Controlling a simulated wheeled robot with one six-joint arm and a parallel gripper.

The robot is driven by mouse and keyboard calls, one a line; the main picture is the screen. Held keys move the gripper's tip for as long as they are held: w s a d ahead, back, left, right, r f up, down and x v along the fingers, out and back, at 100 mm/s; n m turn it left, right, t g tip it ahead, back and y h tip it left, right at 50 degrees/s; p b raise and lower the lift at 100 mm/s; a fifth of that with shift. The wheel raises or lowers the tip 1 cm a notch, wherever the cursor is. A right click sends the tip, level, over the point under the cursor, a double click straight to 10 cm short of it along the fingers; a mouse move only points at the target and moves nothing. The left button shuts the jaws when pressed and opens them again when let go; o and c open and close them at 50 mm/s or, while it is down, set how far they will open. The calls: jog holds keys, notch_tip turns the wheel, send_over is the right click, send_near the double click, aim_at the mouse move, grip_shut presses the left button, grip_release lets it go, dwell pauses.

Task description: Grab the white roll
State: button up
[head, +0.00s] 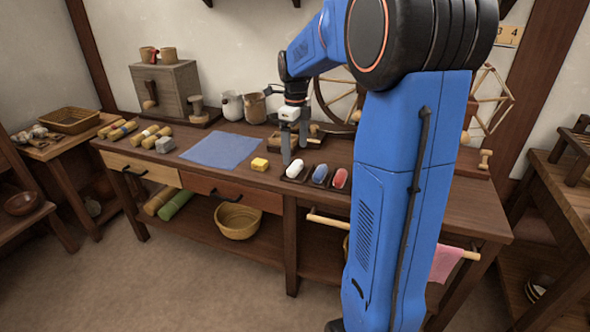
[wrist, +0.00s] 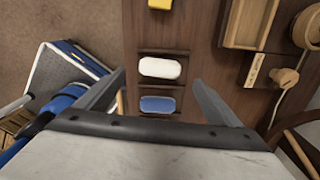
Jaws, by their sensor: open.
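The white roll (head: 294,168) lies in a small dark tray on the bench. In the wrist view the white roll (wrist: 160,68) lies ahead of the fingers, near the middle between their lines. My gripper (head: 293,150) is open and empty, pointing down at the bench close to the roll. Its two fingers spread wide in the wrist view (wrist: 157,84). In the head view the fingers partly overlap the area just behind the roll. I cannot tell the exact height of the fingertips above it.
A blue roll (head: 320,173) and a red roll (head: 340,178) lie in trays to the right. A yellow block (head: 260,164) and a blue cloth (head: 220,150) lie to the left. A wooden box (wrist: 250,22) and a spool device (wrist: 285,76) stand at the right in the wrist view.

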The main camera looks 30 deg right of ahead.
aim_at(295, 164)
jog(key=shift+f, duration=2.9)
jog(key=c, duration=1.1)
